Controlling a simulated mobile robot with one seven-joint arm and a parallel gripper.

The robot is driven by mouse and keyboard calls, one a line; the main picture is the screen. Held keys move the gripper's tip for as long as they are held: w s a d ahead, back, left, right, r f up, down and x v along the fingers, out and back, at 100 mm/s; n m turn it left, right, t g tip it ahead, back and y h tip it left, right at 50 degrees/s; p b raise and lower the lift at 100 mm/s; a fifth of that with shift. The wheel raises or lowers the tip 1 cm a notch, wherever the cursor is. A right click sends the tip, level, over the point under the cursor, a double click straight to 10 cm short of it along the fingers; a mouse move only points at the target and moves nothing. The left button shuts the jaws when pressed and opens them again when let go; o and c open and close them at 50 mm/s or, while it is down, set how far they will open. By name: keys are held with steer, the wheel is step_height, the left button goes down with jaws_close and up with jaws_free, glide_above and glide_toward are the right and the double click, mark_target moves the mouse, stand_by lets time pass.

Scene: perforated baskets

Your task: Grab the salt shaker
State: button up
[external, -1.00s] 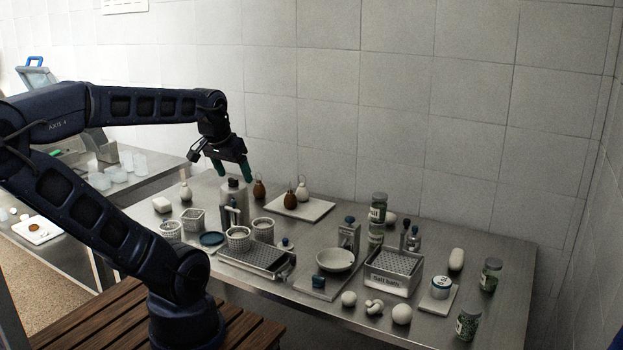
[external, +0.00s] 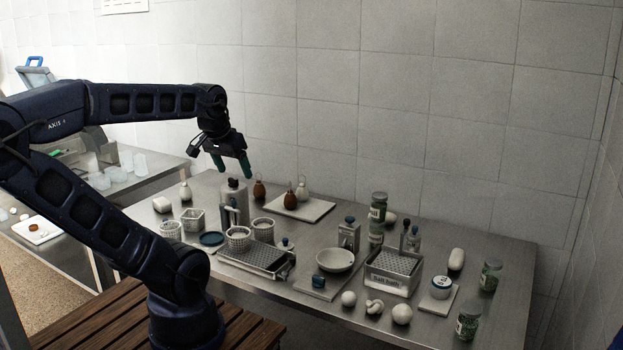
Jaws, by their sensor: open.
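My gripper (external: 232,165) is open and empty, with green fingertips pointing down, in the air above the back left of the metal table. Below it stands a grey bottle (external: 233,190) with a dark cap. No item is clearly marked as a salt shaker. Small shaker-like pieces include a pale one (external: 185,191) at the back left, brown ones (external: 259,190) (external: 291,196) and a white one (external: 302,189) right of the gripper. Small dark-topped bottles (external: 414,239) stand further right. I cannot tell which is the salt shaker.
Perforated baskets (external: 238,238) and a perforated tray (external: 257,259) fill the table's left middle. A tiled wall (external: 400,100) rises behind the table.

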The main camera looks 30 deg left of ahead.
step_height(320, 180, up, 4)
steer(key=w+d+r+m+y, duration=0.1)
steer(key=w+d+r+m, duration=0.1)
steer(key=w+d, duration=0.55)
steer(key=w+d+r+m, duration=0.1)
steer(key=w+d+r, duration=0.25)
steer(key=w, duration=0.75)
steer(key=m+g+h, duration=0.1)
steer(key=m+h, duration=0.3)
steer(key=m, duration=0.1)
glide_above(413, 234)
step_height(413, 234, down, 6)
steer(key=f, duration=2.1)
steer(key=s+f, duration=0.1)
steer(key=f, duration=1)
steer(key=shift+a+f, duration=0.1)
steer(key=shift+a, duration=0.3)
steer(key=shift+x, duration=2.75)
steer(key=shift+c, duration=0.2)
steer(key=c, duration=1.1)
